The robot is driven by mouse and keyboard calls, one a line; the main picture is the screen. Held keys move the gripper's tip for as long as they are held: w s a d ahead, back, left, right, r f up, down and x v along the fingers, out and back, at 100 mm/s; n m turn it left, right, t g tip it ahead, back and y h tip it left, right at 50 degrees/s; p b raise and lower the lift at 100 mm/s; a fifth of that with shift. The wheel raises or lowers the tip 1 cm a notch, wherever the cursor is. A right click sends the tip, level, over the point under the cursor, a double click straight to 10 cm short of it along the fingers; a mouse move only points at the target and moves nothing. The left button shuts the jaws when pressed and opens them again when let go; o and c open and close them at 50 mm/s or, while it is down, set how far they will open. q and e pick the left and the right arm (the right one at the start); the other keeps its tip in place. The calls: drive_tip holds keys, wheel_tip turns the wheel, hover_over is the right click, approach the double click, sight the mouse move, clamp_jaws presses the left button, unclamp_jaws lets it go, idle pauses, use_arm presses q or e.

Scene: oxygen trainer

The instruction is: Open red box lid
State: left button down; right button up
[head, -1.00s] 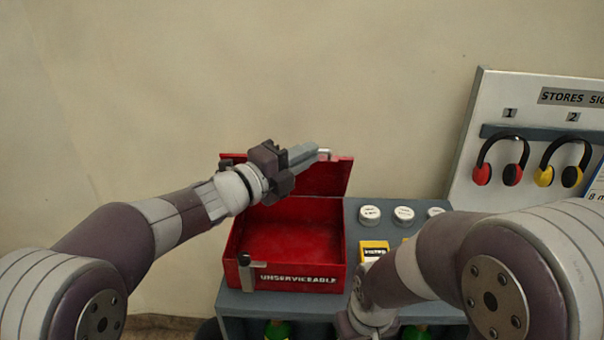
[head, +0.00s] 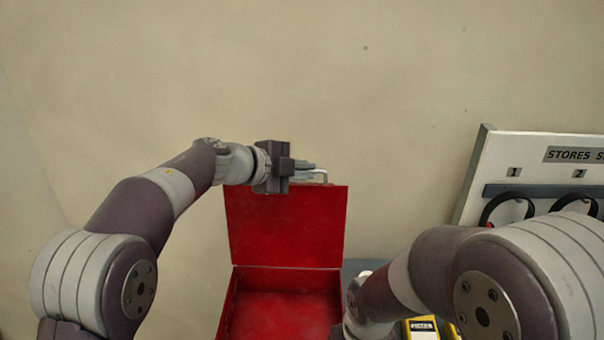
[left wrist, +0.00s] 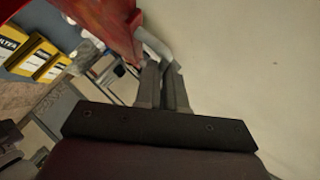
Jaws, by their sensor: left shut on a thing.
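The red box (head: 228,312) stands on the grey bench with its lid (head: 287,228) raised to about upright. I see the lid's red inner face and the empty-looking front part of the box interior. A light metal handle (head: 321,175) sits at the lid's top edge. My left gripper (head: 312,170) is shut on the handle at that edge. In the left wrist view the fingers (left wrist: 163,85) meet the pale handle beside the red lid (left wrist: 107,22). My right arm crosses the lower right of the head view, but its gripper cannot be made out.
A yellow filter box (head: 421,328) stands on the bench right of the red box, partly behind my right arm. A white stores board (head: 540,150) with ear defenders (head: 507,208) stands at the right. Plain wall lies behind the lid.

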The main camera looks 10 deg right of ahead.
use_arm(q)
drive_tip(key=shift+w+r, duration=0.2)
drive_tip(key=shift+w, duration=0.05)
drive_tip(key=shift+r, duration=0.1)
drive_tip(key=c, duration=1.2)
unclamp_jaws()
drive_tip(key=shift+s, duration=0.2)
